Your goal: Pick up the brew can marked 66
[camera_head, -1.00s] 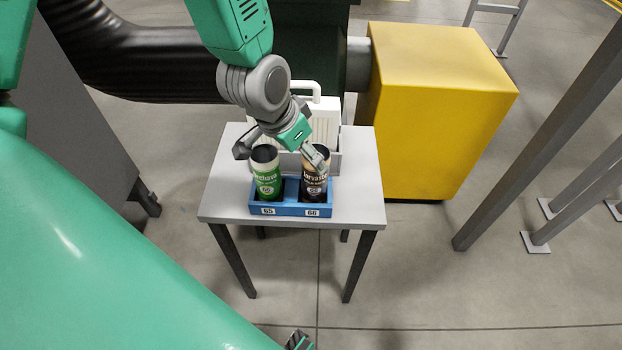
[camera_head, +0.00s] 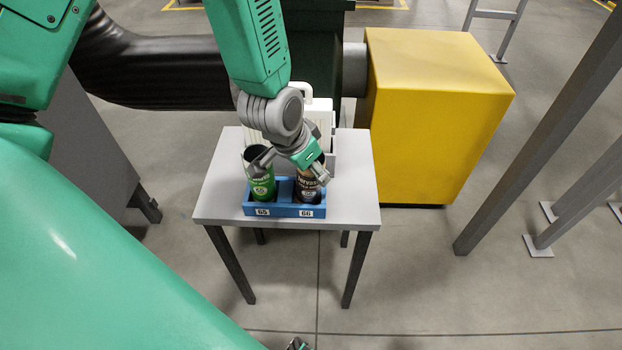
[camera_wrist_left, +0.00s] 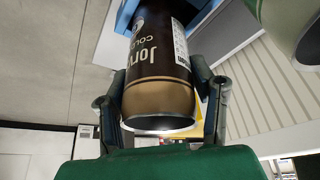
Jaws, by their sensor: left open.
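The dark brew can (camera_head: 308,190) with a tan band stands in the right slot, marked 66, of the blue holder (camera_head: 284,211) on the small table. Its upper part is hidden by my left gripper (camera_head: 292,168), which is over the holder with its fingers spread. In the left wrist view the dark can (camera_wrist_left: 158,72) lies between the two fingers of the left gripper (camera_wrist_left: 163,108), with room beside its tan end. The jaws are open. A green can (camera_head: 262,186) stands in the left slot, marked 65.
The grey table (camera_head: 352,190) has bare top to the right and left of the holder. A white crate (camera_head: 329,150) with a handle stands behind the cans. A yellow box (camera_head: 430,120) is at the right, with dark grey posts (camera_head: 540,135) farther right.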

